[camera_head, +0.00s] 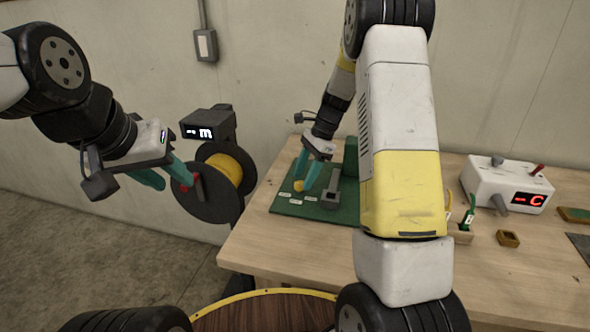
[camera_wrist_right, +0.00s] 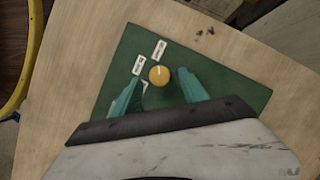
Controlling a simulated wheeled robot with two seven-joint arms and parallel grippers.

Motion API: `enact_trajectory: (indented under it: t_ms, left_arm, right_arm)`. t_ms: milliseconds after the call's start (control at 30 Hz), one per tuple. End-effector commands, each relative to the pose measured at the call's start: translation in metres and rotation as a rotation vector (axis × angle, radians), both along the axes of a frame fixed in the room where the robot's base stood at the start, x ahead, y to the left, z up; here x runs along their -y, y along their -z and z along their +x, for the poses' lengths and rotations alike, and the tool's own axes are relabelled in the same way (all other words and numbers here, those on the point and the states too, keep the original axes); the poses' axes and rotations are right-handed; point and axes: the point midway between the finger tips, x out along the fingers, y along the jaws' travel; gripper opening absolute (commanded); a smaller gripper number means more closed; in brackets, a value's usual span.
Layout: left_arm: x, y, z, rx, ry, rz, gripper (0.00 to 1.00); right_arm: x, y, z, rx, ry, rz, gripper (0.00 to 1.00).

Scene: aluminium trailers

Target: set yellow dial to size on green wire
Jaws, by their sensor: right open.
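The yellow dial (camera_head: 298,186) sits on a green board (camera_head: 287,209) with several small white labels. In the right wrist view the dial (camera_wrist_right: 159,76) has a white pointer mark aimed up, toward the upper label (camera_wrist_right: 159,50); a second label (camera_wrist_right: 139,64) lies to its left. My right gripper (camera_head: 305,178) is open, its teal fingertips on either side of the dial; contact cannot be told. A green wire piece with a white tag (camera_head: 468,215) stands in a small wooden holder; its tag is too small to read.
A black reel with yellow cable (camera_head: 225,172) stands left of the table under a box showing "m" (camera_head: 205,131). A grey lever tool (camera_head: 331,189) stands on the board. A white box (camera_head: 507,184) with a red "C" and a small wooden block (camera_head: 508,238) are right. The table front is clear.

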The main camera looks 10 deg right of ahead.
Motion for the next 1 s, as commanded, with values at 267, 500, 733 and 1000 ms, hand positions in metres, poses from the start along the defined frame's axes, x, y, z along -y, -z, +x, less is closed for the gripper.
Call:
enact_trajectory:
  t_ms: [267,500,733,1000]
  left_arm:
    - [0.0,0.0,0.0,0.0,0.0,0.0,0.36]
    - [0.0,0.0,0.0,0.0,0.0,0.0,0.36]
    - [0.0,0.0,0.0,0.0,0.0,0.0,0.36]
    - [0.0,0.0,0.0,0.0,0.0,0.0,0.36]
  right_arm:
    - [-0.0051,0.0127,-0.0013,0.002,-0.001,-0.001,0.52]
    - [-0.0051,0.0124,-0.0013,0.002,-0.001,-0.001,0.36]
    - [-0.0051,0.0122,-0.0011,0.002,-0.001,-0.001,0.0]
    - [-0.005,0.0121,-0.0005,0.003,-0.028,0.0,0.0]
